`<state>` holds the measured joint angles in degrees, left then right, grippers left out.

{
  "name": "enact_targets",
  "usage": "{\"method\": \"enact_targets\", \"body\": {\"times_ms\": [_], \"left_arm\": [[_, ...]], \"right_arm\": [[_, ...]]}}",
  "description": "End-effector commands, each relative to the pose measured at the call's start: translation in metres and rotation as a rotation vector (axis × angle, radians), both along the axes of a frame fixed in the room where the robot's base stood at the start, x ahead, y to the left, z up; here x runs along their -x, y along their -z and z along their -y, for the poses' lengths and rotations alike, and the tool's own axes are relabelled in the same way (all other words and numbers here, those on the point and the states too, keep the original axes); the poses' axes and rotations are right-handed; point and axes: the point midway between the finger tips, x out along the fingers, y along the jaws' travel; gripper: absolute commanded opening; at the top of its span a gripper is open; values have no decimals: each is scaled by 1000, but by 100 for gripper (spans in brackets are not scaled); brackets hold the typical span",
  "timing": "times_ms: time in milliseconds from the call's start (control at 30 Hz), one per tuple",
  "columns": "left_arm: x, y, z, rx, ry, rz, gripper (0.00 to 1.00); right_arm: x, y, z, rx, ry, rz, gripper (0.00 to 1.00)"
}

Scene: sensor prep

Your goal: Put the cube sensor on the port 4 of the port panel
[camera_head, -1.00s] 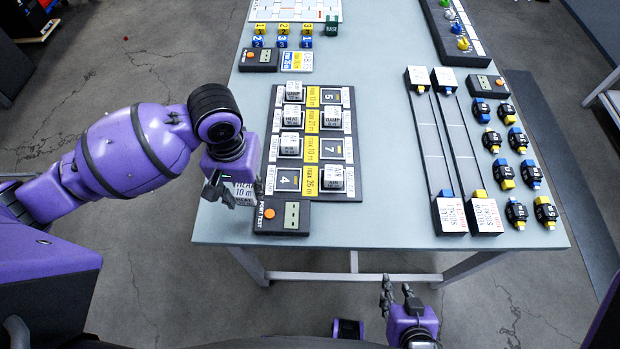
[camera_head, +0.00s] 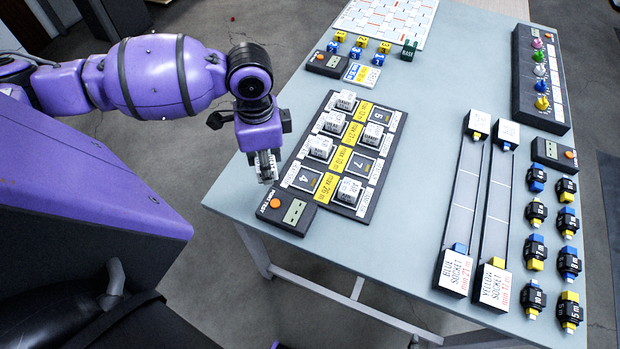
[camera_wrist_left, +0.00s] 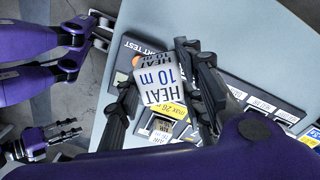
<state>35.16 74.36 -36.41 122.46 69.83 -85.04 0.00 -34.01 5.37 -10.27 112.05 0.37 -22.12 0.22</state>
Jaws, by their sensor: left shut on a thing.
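A white cube sensor (camera_wrist_left: 160,84) marked HEAT 10 m is held between the fingers of my left gripper (camera_wrist_left: 165,95). In the head view the left gripper (camera_head: 265,166) is beside the near left corner of the dark port panel (camera_head: 335,205), just left of port 4 (camera_head: 306,179). Port 4 is bare, with its number showing. The cube is apart from the port; its height above the table is hard to tell. In the wrist view the cube and fingers hide part of the panel. My right gripper (camera_wrist_left: 103,29) shows in the wrist view, fingers apart and empty.
White cubes such as this one (camera_head: 348,190) sit on other ports; ports 5 (camera_head: 383,115) and 7 (camera_head: 366,166) are bare. A test box (camera_head: 287,213) adjoins the panel's near end. Two slider tracks (camera_head: 462,210) and several black connectors (camera_head: 534,294) lie right.

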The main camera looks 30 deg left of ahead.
Motion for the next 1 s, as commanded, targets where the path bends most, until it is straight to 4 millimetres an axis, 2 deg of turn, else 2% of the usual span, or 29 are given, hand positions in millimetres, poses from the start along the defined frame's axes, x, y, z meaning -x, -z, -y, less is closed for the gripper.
{"method": "enact_targets", "body": {"times_ms": [33, 200, 333, 467, 567, 900, 1000], "left_arm": [[-2, -5, -16, -6, 92, 1, 9], [-8, -25, -46, 6, 392, 12, 9], [-12, -36, -59, 9, 538, 23, 9], [-14, -41, -61, 12, 610, 30, 9], [-20, -36, -50, 18, 627, 33, 9], [-58, -1, 24, 16, 629, 33, 9], [-63, 22, 36, 16, 626, 28, 9]], "right_arm": [[2, 3, 0, 0, 1, -5, 40], [1, 3, -1, -3, 11, 2, 40], [-1, 3, -1, -5, 17, 8, 40], [-2, 4, 1, -3, 19, 9, 40], [0, 7, 3, 0, 19, 6, 40], [3, 11, 6, 8, 14, -1, 40], [5, 14, 6, 9, 12, -4, 40]]}}
